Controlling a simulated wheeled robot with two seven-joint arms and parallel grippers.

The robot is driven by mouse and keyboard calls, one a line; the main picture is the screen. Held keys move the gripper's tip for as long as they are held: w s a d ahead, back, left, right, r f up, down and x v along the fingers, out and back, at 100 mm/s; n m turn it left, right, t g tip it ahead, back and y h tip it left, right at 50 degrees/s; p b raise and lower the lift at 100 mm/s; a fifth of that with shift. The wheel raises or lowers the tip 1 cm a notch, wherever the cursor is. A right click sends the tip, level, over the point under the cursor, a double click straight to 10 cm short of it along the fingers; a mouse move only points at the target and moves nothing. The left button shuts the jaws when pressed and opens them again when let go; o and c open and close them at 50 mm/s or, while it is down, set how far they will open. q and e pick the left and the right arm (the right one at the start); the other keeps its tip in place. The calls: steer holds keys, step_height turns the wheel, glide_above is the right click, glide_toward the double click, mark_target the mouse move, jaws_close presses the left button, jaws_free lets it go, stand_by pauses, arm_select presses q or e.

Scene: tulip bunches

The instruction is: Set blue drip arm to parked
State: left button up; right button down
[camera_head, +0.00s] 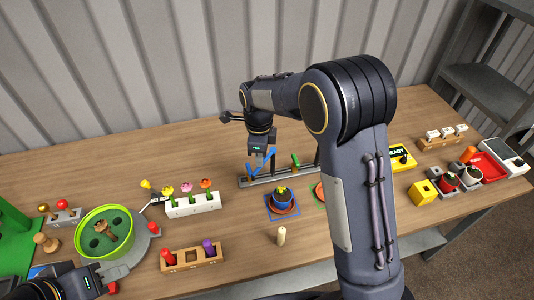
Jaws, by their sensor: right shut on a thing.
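The blue drip arm (267,157) stands tilted on a dark grey rail (280,174) near the middle of the table. My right gripper (258,153) reaches down from above and is shut on the blue drip arm; its fingertips are small and partly hidden. A green drip arm (296,160) stands on the same rail to the right. A blue pot with a plant (282,194) sits on a saucer in front of the rail. My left gripper (112,272) is low at the left, near the green round tray, and its finger opening is unclear.
A green round tray (79,243) and a white block with several tulips (193,205) are at the left. A wooden block (192,257) and a pale peg (281,236) stand in front. A yellow box (422,192) is right. My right arm hides part of the table.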

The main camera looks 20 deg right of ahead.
steer(key=shift+w+a+m+p, duration=0.45)
steer(key=shift+w+m, duration=0.2)
steer(key=shift+m, duration=0.45)
steer(key=c, duration=1.3)
jaws_free()
steer(key=shift+o, duration=0.2)
step_height(320, 180, up, 8)
steer(key=b, duration=0.1)
